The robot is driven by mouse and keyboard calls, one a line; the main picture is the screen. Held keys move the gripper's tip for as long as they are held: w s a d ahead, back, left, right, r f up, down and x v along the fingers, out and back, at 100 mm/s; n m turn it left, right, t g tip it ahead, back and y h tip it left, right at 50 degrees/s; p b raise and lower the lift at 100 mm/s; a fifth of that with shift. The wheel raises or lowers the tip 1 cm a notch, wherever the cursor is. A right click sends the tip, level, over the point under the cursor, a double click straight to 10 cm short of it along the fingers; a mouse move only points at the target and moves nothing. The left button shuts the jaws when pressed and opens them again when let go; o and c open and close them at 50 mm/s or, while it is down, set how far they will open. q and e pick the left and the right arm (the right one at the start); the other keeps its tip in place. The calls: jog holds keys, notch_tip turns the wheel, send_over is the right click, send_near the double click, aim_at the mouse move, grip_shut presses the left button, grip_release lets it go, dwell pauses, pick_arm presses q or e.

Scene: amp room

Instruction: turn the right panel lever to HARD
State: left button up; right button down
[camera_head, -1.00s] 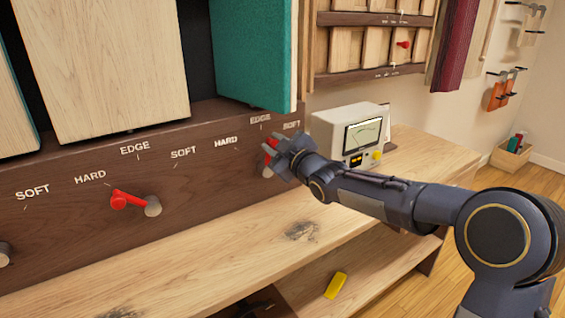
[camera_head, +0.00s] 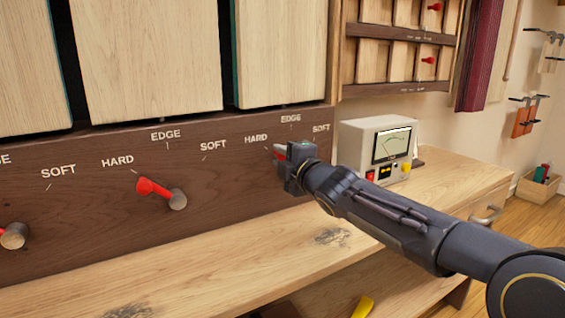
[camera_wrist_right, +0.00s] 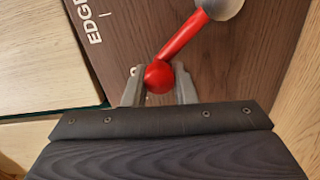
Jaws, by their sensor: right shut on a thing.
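The right panel lever (camera_head: 279,152) is red and shows as a small piece left of my right gripper (camera_head: 283,160), beside the HARD tick and below the HARD label (camera_head: 256,139). Its hub is hidden by the gripper in the head view. In the wrist view the red lever (camera_wrist_right: 182,37) runs from a grey hub (camera_wrist_right: 222,7) to a ball end (camera_wrist_right: 158,77) between the two fingers of my right gripper (camera_wrist_right: 158,90), which is shut on it. The right panel (camera_head: 280,55) shows its pale wood face. My left gripper is not in view.
A second red lever (camera_head: 155,188) on the same dark rail (camera_head: 90,215) points toward its own HARD mark. The wooden bench (camera_head: 190,275) below is mostly clear. A meter box (camera_head: 375,150) stands close to the right of my gripper. A yellow object (camera_head: 362,307) lies low down.

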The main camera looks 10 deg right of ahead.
jog(key=shift+d+f+n+b, duration=0.1)
jog(key=shift+f+n+b, duration=0.2)
jog(key=shift+n, duration=0.1)
jog(key=c, duration=1.2)
grip_release()
jog(key=v, duration=0.7)
jog(key=shift+s+r+b, duration=0.1)
jog(key=shift+s+b, duration=0.3)
